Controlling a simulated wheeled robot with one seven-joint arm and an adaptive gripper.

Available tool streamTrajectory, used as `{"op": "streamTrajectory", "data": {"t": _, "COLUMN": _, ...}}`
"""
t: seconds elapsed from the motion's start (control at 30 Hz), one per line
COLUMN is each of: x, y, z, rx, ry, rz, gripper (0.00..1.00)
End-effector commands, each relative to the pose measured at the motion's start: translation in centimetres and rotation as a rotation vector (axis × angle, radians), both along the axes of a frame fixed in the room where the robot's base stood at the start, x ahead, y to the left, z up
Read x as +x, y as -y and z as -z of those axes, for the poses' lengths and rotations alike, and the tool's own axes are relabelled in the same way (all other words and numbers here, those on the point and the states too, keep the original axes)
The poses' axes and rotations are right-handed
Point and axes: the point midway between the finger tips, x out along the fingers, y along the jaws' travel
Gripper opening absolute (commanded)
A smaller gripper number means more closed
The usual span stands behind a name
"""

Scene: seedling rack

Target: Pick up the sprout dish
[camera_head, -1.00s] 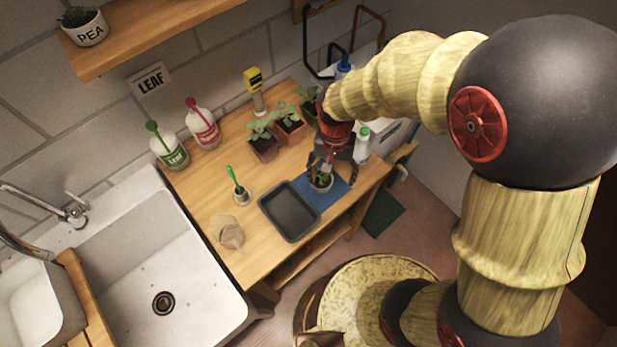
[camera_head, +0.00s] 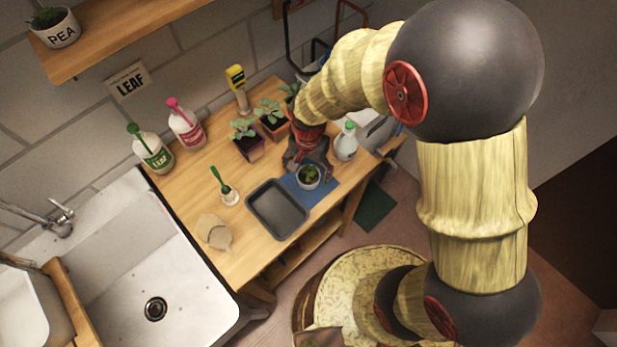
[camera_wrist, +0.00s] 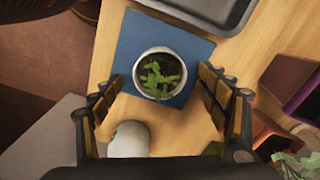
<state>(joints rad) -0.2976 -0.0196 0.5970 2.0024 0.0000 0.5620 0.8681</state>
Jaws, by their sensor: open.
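The sprout dish (camera_head: 308,176) is a small white round pot with dark soil and green sprouts. It stands on a blue mat (camera_head: 326,190) on the wooden bench. In the wrist view the dish (camera_wrist: 160,75) sits on the blue mat (camera_wrist: 190,50), just beyond and between the fingertips.
A dark grey tray (camera_head: 277,232) lies left of the mat. Potted seedlings (camera_head: 247,148) stand behind the gripper. A white spray bottle (camera_head: 346,142) with a green top is close on the right. A clear beaker (camera_head: 214,232) and a green-handled tool (camera_head: 224,186) stand farther left.

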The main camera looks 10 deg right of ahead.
Motion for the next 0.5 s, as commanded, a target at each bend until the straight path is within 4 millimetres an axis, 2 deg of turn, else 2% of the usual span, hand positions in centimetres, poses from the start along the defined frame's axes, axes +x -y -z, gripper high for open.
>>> {"op": "streamTrajectory", "data": {"t": 0.1, "x": -0.2, "y": -0.1, "z": 2.1, "rx": -0.001, "ry": -0.003, "rz": 0.0, "gripper": 0.75}}
{"op": "streamTrajectory", "data": {"t": 0.2, "x": -0.2, "y": -0.1, "z": 2.9, "rx": 0.0, "ry": -0.001, "rz": 0.0, "gripper": 0.75}}
{"op": "streamTrajectory", "data": {"t": 0.4, "x": -0.1, "y": -0.1, "z": 2.9, "rx": 0.0, "ry": 0.0, "rz": 0.0, "gripper": 0.75}}
{"op": "streamTrajectory", "data": {"t": 0.5, "x": -0.1, "y": -0.1, "z": 2.8, "rx": 0.0, "ry": 0.0, "rz": 0.0, "gripper": 0.71}}
